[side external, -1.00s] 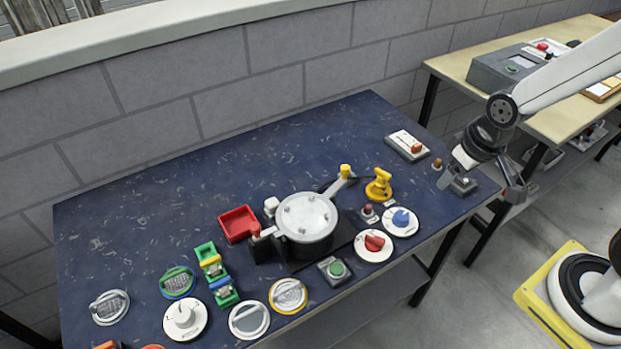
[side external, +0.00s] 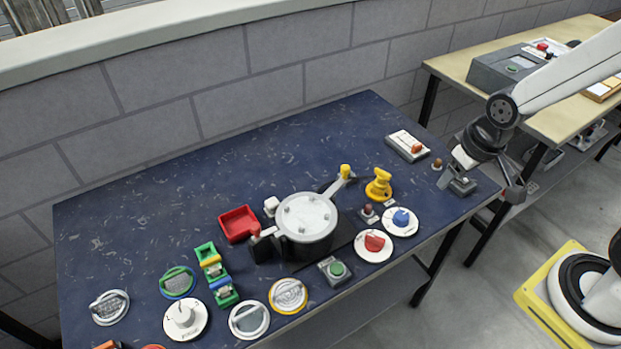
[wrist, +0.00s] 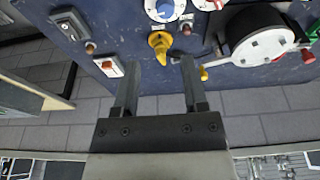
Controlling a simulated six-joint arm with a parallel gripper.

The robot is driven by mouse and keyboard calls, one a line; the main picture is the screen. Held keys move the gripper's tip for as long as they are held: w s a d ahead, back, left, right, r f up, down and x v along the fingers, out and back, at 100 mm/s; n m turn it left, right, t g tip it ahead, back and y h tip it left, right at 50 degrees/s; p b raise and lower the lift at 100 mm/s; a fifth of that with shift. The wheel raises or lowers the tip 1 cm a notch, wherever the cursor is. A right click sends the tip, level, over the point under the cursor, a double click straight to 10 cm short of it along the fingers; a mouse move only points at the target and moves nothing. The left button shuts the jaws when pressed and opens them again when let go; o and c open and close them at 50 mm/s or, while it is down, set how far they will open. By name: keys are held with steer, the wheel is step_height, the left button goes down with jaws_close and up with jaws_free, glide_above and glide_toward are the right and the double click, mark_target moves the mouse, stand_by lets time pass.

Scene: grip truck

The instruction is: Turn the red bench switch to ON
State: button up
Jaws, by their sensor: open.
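A white box with an orange-red switch (side external: 408,146) lies at the back right of the blue bench (side external: 150,210); this switch also shows in the wrist view (wrist: 108,65). A round white plate with a red knob (side external: 375,241) lies near the front edge, beside a similar plate with a blue knob (side external: 401,219). I cannot tell which red one is the bench switch, and cannot read any ON mark.
A yellow knob post (side external: 379,186) and a pot (side external: 306,220) with a long handle stand left of my gripper. A grey box (side external: 461,186) lies at the bench's right end.

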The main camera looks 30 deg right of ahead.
steer(key=n+g, duration=0.2)
steer(key=n, duration=0.4)
glide_toward(376, 237)
steer(key=shift+w+d+f, duration=0.2)
steer(key=shift+d, duration=0.1)
steer(key=shift+a+f+g, duration=0.3)
steer(key=shift+a+f, duration=0.1)
steer(key=shift+f, duration=0.1)
steer(key=shift+f, duration=0.1)
steer(key=shift+f, duration=3.75)
jaws_close()
